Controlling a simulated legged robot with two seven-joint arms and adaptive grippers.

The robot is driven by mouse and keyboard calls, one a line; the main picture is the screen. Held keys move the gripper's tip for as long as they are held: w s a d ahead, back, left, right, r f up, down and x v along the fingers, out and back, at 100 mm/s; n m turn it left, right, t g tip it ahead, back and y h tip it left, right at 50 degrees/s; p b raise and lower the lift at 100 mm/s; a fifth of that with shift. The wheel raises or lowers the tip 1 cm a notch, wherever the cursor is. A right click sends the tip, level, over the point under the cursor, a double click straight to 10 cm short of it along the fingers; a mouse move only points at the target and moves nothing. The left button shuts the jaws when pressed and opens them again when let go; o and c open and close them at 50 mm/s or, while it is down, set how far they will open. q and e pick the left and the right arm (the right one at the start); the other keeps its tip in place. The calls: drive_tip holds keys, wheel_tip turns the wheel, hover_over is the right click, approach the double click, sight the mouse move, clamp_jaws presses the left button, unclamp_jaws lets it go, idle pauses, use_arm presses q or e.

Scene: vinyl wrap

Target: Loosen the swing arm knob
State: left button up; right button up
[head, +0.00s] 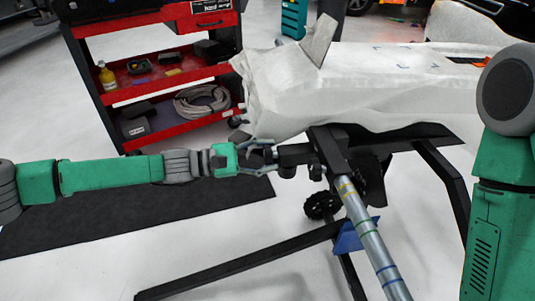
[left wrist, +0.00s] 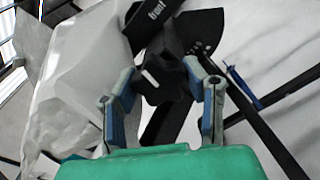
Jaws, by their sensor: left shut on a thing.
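My left gripper (head: 262,156) reaches in from the left to the black stand under the wrapped part. In the left wrist view its two fingers (left wrist: 163,84) close around a dark, lobed knob (left wrist: 170,80) with a small white mark. I take this to be the swing arm knob. In the head view the knob is mostly hidden by the fingers, at the left end of a black bracket (head: 297,155). My right gripper is out of view; only my green right arm shows at the right edge.
A large part wrapped in white film (head: 330,85) lies on the stand. A metal tube with coloured bands (head: 365,232) slants below the bracket. A black round wheel (head: 321,205) and black legs (head: 235,262) are below. A red tool cart (head: 155,70) stands behind left.

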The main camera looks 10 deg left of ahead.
use_arm(q)
drive_tip(key=n+p, duration=0.1)
drive_tip(key=n, duration=0.1)
drive_tip(key=shift+n, duration=0.4)
drive_tip(key=shift+n+p, duration=0.75)
drive_tip(key=shift+n, duration=0.95)
drive_tip(key=shift+a, duration=0.1)
drive_tip(key=shift+w, duration=0.1)
drive_tip(key=o, duration=1.2)
drive_tip(key=v, duration=1.2)
drive_tip(key=shift+a, duration=0.1)
